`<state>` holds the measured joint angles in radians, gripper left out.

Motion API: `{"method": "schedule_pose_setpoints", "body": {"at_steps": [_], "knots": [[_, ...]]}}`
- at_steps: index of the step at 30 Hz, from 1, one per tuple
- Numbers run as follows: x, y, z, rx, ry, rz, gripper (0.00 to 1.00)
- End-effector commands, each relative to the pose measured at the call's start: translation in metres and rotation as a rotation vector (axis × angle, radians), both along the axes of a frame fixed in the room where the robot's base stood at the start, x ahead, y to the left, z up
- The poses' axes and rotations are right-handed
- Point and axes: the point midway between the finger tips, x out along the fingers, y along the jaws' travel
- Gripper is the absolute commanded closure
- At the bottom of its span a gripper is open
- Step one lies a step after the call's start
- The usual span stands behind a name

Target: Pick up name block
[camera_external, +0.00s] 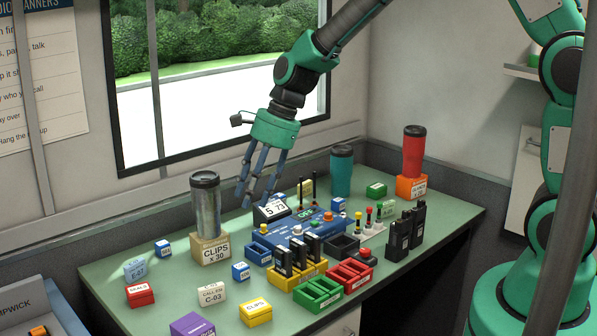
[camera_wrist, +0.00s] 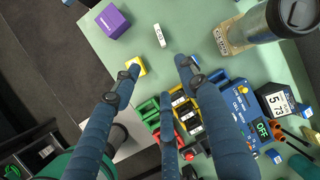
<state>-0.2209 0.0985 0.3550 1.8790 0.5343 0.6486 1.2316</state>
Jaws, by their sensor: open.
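Several labelled blocks lie on the green table; I cannot tell which one is the name block. A cream block marked C-03 (camera_external: 211,293) sits at the front left, near a yellow CLIPS block (camera_external: 256,311) and a purple block (camera_external: 192,327). A light blue E-07 block (camera_external: 136,269) and a red SEALS block (camera_external: 140,295) lie farther left. My gripper (camera_external: 255,200) is open and empty above the table, near the steel tumbler. In the wrist view, my gripper's fingers (camera_wrist: 158,72) spread above the yellow block (camera_wrist: 136,66), with the purple block (camera_wrist: 112,22) and cream block (camera_wrist: 160,36) beyond.
A steel tumbler (camera_external: 206,207) stands on a wooden CLIPS x 30 block (camera_external: 212,248). A blue console (camera_external: 295,231), radios (camera_external: 407,232) and colored trays (camera_external: 318,293) crowd the middle. A teal tumbler (camera_external: 341,172) and red tumbler (camera_external: 413,152) stand behind.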

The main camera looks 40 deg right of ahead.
Motion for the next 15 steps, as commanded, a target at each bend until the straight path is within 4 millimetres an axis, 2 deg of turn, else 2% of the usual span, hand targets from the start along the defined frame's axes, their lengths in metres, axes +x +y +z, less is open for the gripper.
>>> {"method": "schedule_pose_setpoints", "body": {"at_steps": [1,3,7,12,15], "knots": [[0.005,0.009,-0.018,0.01,0.031,-0.038,0.57],[0.013,0.019,-0.04,0.025,0.069,-0.1,0.57],[0.024,0.036,-0.075,0.047,0.131,-0.203,0.57],[0.031,0.049,-0.104,0.062,0.181,-0.29,0.57],[0.033,0.052,-0.112,0.066,0.194,-0.314,0.57]]}}
